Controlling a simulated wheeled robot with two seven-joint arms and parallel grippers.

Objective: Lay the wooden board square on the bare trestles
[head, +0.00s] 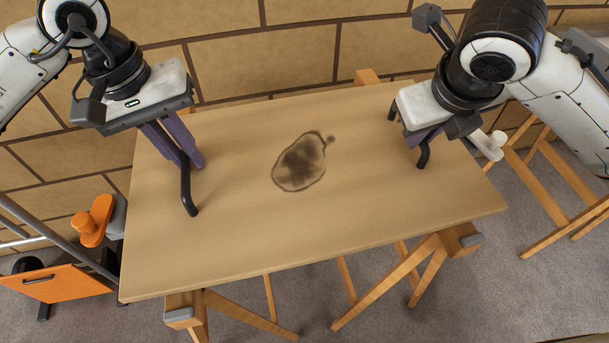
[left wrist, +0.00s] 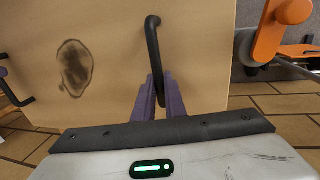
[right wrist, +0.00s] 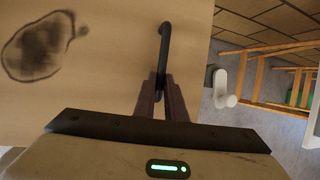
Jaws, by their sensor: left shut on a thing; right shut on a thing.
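The wooden board (head: 350,220) is a pale panel with a dark stain in its middle. It lies over two wooden trestles; the left trestle (head: 186,310) and right trestle (head: 458,240) show their near ends past its front edge. I cannot tell whether the board touches them. My left gripper (head: 187,160) is shut on the board's left black handle (head: 188,195), also seen in the left wrist view (left wrist: 153,40). My right gripper (head: 427,135) is shut on the right black handle (head: 424,155), also seen in the right wrist view (right wrist: 164,45). The board hides most of both trestle tops.
An orange and grey piece of equipment (head: 95,222) with metal tubes stands close to the board's left edge. A white hook-like piece (head: 490,144) is beside its right edge. More wooden framework (head: 565,190) stands at the right. A brick-patterned wall (head: 290,45) is behind.

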